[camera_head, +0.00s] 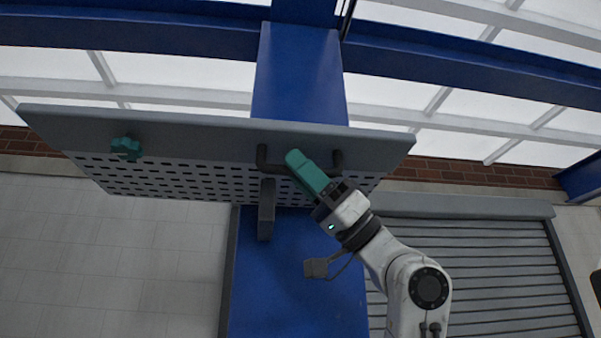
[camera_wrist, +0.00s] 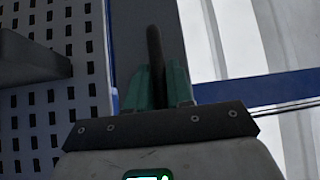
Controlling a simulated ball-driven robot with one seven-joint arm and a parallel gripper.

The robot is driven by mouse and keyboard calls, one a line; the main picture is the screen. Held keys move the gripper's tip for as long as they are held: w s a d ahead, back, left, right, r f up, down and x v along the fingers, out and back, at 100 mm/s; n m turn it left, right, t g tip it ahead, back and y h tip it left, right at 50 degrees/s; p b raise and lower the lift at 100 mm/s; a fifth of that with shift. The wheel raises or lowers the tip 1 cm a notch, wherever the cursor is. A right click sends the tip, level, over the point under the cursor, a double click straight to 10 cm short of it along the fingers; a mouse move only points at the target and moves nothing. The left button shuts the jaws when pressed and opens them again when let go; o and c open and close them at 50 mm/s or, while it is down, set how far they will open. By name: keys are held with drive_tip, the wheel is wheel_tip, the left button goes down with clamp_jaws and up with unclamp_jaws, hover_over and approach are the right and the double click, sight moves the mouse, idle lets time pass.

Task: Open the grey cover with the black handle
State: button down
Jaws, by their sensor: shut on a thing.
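The grey cover (camera_head: 205,133) is a wide panel across the upper middle of the head view, tilted so that its perforated underside shows. The black handle (camera_head: 263,158) is a bar bracket on the front edge of the cover, right of its middle. My gripper (camera_head: 305,170) has green fingers and is shut on the handle, between its two posts. In the wrist view the handle (camera_wrist: 154,48) runs up from between the green fingers (camera_wrist: 160,85). The part of the handle inside the fingers is hidden.
A green knob (camera_head: 126,148) sits on the cover's left part. A dark grey bar (camera_head: 266,210) hangs below the cover, in front of a blue column (camera_head: 290,280). A grey roller shutter (camera_head: 480,265) is at the lower right. Blue beams (camera_head: 480,66) cross above.

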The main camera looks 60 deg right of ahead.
drive_tip(key=shift+w+d+f+n+g+y+b, duration=0.1)
drive_tip(key=shift+d+f+n+g+y+b, duration=0.1)
drive_tip(key=shift+n+g+y, duration=0.45)
drive_tip(key=shift+w+d+f+n+g+y+b, duration=0.1)
drive_tip(key=shift+f+n+g+y+b, duration=0.2)
drive_tip(key=shift+n+g, duration=0.5)
drive_tip(key=shift+r+n, duration=0.1)
drive_tip(key=shift+n, duration=0.35)
drive_tip(key=c, duration=1.1)
unclamp_jaws()
drive_tip(key=b+v, duration=0.1)
drive_tip(key=v, duration=0.9)
drive_tip(key=shift+d+f, duration=0.2)
drive_tip(key=shift+f, duration=0.15)
drive_tip(key=shift+s, duration=0.15)
